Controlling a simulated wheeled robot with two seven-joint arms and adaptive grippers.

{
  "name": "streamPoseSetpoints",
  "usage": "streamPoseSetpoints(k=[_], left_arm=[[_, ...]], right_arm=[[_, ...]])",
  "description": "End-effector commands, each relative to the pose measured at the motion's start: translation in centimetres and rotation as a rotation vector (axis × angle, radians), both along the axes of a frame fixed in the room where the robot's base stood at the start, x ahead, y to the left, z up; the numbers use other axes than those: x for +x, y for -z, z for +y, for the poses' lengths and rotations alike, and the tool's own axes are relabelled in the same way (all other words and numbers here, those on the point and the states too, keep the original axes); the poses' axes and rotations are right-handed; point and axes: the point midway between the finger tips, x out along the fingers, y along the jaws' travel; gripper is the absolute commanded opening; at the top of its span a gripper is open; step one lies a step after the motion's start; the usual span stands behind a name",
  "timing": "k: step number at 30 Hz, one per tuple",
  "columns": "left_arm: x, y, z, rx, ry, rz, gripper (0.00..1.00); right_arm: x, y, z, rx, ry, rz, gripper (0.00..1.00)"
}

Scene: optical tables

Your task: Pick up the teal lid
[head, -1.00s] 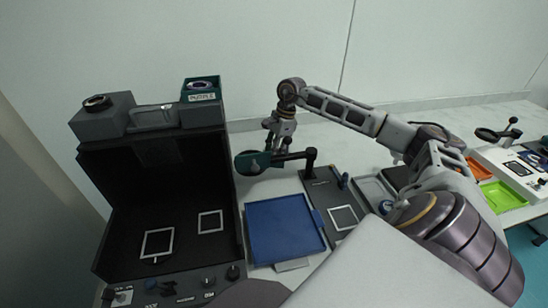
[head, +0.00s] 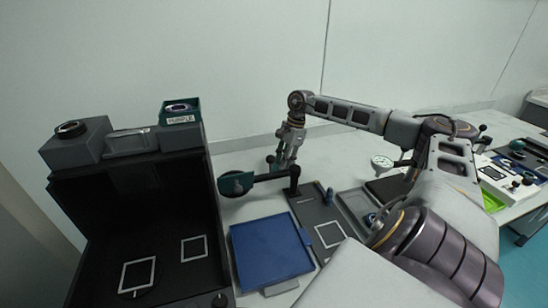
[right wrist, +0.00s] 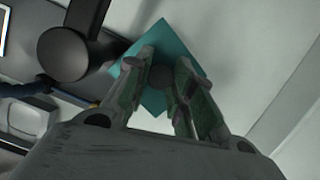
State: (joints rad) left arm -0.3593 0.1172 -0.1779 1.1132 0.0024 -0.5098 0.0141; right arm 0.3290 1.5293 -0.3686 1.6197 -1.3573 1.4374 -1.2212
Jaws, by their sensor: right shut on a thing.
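The teal lid (right wrist: 178,38) is a flat square in the right wrist view, turned like a diamond, with a dark round knob (right wrist: 160,76) at its middle. My right gripper (right wrist: 165,62) is shut on this knob, one finger on each side. In the head view my right gripper (head: 281,160) points down behind the black horizontal bar, at the back of the table. There the lid is mostly hidden, and I cannot tell how high it is. My left gripper is not in view.
A black bar (head: 270,177) with a dark teal round head (head: 236,183) runs in front of the gripper from a short post (head: 295,180). A blue tray (head: 270,248) lies in front. A black open-fronted cabinet (head: 130,215) stands left, with a teal box labelled PURPLE (head: 181,112) on top.

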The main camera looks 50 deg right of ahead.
Motion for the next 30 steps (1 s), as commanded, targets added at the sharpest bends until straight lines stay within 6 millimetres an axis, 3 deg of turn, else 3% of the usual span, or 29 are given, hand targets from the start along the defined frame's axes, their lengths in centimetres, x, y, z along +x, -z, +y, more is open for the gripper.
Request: streamPoseSetpoints(k=[9, 15, 30], left_arm=[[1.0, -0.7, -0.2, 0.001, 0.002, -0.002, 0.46], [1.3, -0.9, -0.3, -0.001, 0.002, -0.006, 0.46], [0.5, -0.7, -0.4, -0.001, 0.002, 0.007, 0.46]], right_arm=[[-1.7, 0.0, -5.3, -0.003, 0.003, 0.002, 0.0], [-2.3, 0.0, -7.4, -0.001, 0.001, 0.001, 0.0], [-2.6, 0.0, -8.2, 0.0, -0.001, 0.0, 0.0]])
